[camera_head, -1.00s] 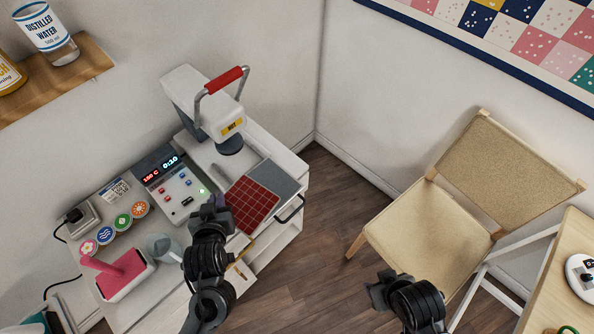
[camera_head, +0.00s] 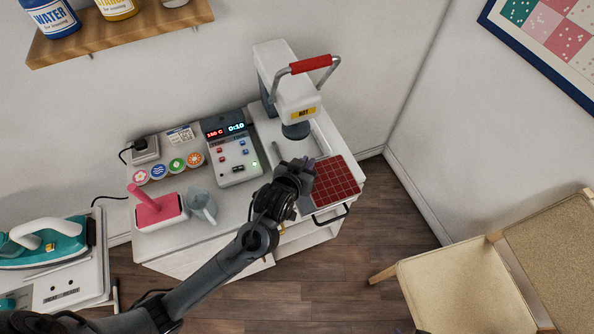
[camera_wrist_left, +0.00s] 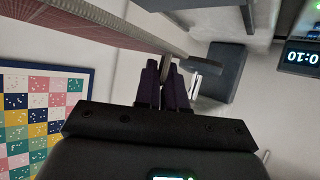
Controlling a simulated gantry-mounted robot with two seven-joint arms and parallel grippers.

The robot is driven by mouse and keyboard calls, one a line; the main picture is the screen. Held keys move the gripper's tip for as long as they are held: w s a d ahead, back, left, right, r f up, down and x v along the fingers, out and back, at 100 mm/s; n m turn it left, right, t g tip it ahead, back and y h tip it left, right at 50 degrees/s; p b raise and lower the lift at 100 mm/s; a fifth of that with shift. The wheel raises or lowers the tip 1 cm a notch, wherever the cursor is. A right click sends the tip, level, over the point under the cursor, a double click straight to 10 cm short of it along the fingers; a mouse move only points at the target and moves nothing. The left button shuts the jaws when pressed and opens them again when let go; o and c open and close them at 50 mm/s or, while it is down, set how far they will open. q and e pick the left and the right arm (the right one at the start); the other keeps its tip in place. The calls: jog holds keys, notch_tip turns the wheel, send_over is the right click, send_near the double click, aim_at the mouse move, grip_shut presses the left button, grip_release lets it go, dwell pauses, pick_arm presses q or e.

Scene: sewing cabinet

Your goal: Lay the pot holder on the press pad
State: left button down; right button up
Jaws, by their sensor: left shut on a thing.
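The pot holder is a red square with a pale grid (camera_head: 336,182), at the front right of the cabinet top in the head view. In the left wrist view its dark red face (camera_wrist_left: 60,42) crosses the upper left. My left gripper (camera_head: 308,168) is at the pot holder's left edge, shut on it. Its purple fingers (camera_wrist_left: 162,84) are close together in the wrist view. The press pad is hidden in the head view, apparently beneath the pot holder; I cannot tell whether they touch. My right gripper is not in view.
The white press with a red handle (camera_head: 310,63) and HOT label stands just behind the pot holder. A control box (camera_head: 233,150), pink-handled block (camera_head: 158,210) and small grey cup (camera_head: 201,205) are to its left. A teal iron (camera_head: 45,243) is at far left.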

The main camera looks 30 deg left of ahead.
pick_arm(q)
jog(key=a+f, duration=0.1)
jog(key=w+a, duration=0.1)
jog(key=a+f, duration=0.1)
jog(key=a, duration=0.1)
jog(key=shift+w+f, duration=0.15)
jog(key=shift+f, duration=0.15)
jog(key=shift+f+b, duration=0.65)
jog(key=shift+f, duration=1.35)
jog(key=c, duration=1.2)
grip_release()
jog(key=shift+r, duration=0.1)
